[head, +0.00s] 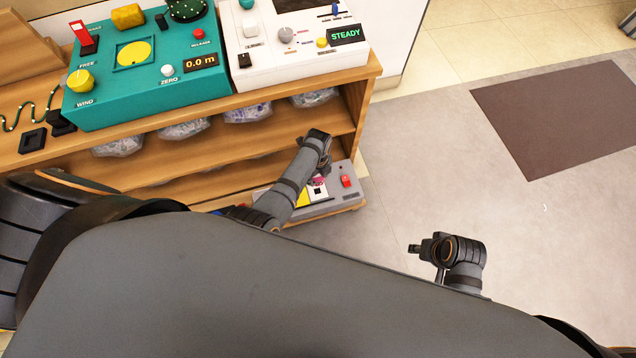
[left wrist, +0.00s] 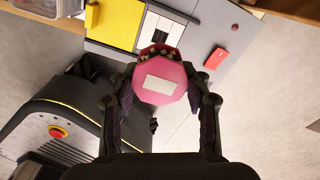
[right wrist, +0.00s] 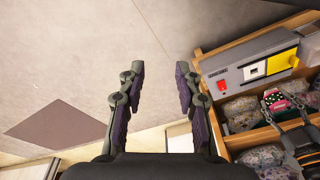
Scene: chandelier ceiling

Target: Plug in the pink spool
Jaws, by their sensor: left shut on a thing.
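The pink spool (left wrist: 172,97) is held between the fingers of my left gripper (left wrist: 163,85), its white label facing the wrist camera. A bit of pink shows in the head view (head: 319,181) below my left gripper (head: 321,170). Beyond it in the left wrist view is a grey unit (left wrist: 196,32) with a yellow panel (left wrist: 112,20), a white panel (left wrist: 158,22) with dark openings, and a red switch (left wrist: 215,59). The spool covers part of the unit; I cannot tell whether they touch. My right gripper (right wrist: 160,75) is open and empty.
The wooden shelf unit (head: 372,80) bears a teal box (head: 105,100) and a white box (head: 275,62) on top, with clear bags (head: 183,130) of material on a shelf below. The grey unit stands low at its right end. Floor to the right is clear.

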